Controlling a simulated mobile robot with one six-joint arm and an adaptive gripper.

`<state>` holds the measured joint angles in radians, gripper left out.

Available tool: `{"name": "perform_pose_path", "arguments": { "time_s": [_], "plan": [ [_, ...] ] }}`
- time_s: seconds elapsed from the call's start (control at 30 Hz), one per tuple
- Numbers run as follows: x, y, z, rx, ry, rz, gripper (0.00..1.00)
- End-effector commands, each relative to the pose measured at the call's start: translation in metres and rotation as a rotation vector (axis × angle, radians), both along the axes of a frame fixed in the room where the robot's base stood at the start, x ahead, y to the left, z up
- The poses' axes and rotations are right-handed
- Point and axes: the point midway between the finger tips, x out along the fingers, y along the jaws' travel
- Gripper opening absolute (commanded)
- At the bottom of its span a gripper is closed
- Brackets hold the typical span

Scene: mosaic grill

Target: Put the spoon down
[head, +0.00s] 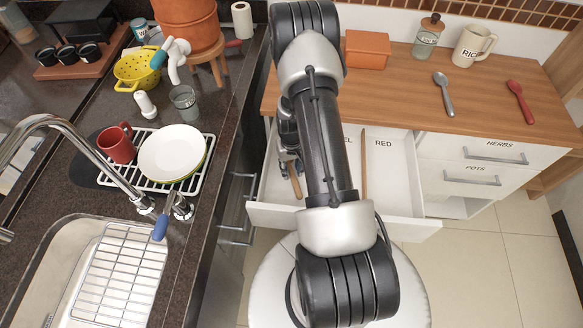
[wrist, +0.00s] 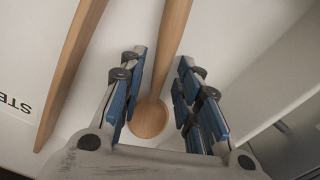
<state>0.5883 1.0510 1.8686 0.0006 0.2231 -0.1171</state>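A wooden spoon (wrist: 151,117) lies in the left compartment of the open white drawer (head: 325,216); its end also shows in the head view (head: 296,186). My gripper (wrist: 159,62) is open, with its blue-padded fingers on either side of the spoon and gaps to both. In the head view my gripper (head: 289,160) is low in the drawer, partly hidden by my arm. A wooden divider (wrist: 70,75) runs beside the spoon, with a partly visible "STE" label beyond it. A grey spoon (head: 443,92) and a red spoon (head: 518,100) lie on the wooden counter (head: 400,105).
Another divider (head: 364,165) borders the compartment labelled RED, which looks empty. A dish rack (head: 195,178) and sink (head: 40,285) are at left.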

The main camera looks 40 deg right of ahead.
Motion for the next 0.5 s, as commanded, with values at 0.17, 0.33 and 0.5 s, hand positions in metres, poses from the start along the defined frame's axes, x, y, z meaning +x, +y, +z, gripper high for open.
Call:
{"name": "perform_pose_path", "arguments": {
  "time_s": [0.17, 0.33, 0.5],
  "plan": [
    [0.0, 0.0, 0.0, 0.0, 0.0, 0.0, 0.33],
    [0.0, 0.0, 0.003, 0.0, 0.0, 0.0, 0.33],
    [0.001, -0.001, 0.027, -0.001, -0.003, 0.0, 0.33]
  ]
}}
